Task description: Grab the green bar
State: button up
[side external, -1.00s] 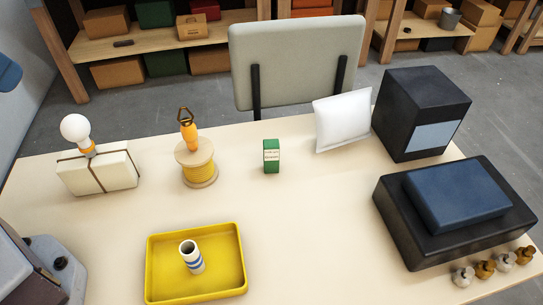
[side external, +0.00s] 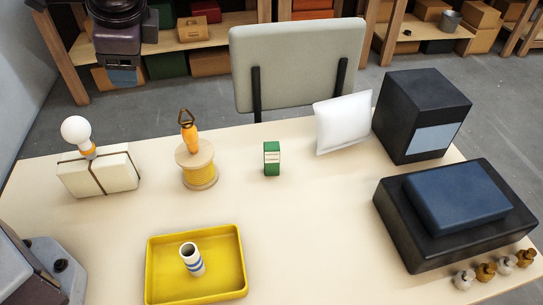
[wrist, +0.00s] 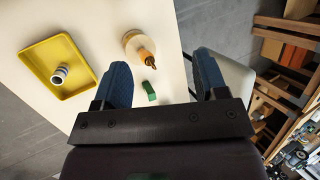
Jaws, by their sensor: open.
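The green bar (side external: 271,158) is a small green block with a white label. It stands upright on the table, right of the spool. In the wrist view the green bar (wrist: 149,90) shows beyond and between my open fingers, nearer the left one. My gripper (wrist: 162,75) is open, its two blue fingers wide apart with nothing held between them. My gripper is apart from the green bar.
A yellow spool (side external: 200,174) with an orange-handled item on top stands left of the bar. A yellow tray (side external: 222,284) holding a striped cup (side external: 192,259) is in front. A white pouch (side external: 341,122) and a black box (side external: 420,115) stand to the right. The table around the bar is clear.

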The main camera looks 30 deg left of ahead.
jog(key=w+d+f+m+t+y, duration=0.1)
jog(key=w+d+f+m+y, duration=0.35)
jog(key=w+d+f, duration=0.2)
jog(key=m+t, duration=1.2)
jog(key=m, duration=0.3)
send_near(272, 157)
jog(key=shift+s+d+f+y, duration=0.25)
jog(key=shift+d+f+y, duration=0.3)
jog(key=shift+d, duration=0.3)
jog(key=shift+w+f, duration=0.15)
jog(key=x, duration=0.7)
jog(key=shift+a, duration=0.15)
jog(key=shift+r+x, duration=0.15)
jog(key=shift+x, duration=1.2)
jog(key=shift+r+x, duration=0.2)
jog(key=shift+x, duration=1.15)
jog(key=shift+a, duration=0.2)
jog(key=c, duration=1.1)
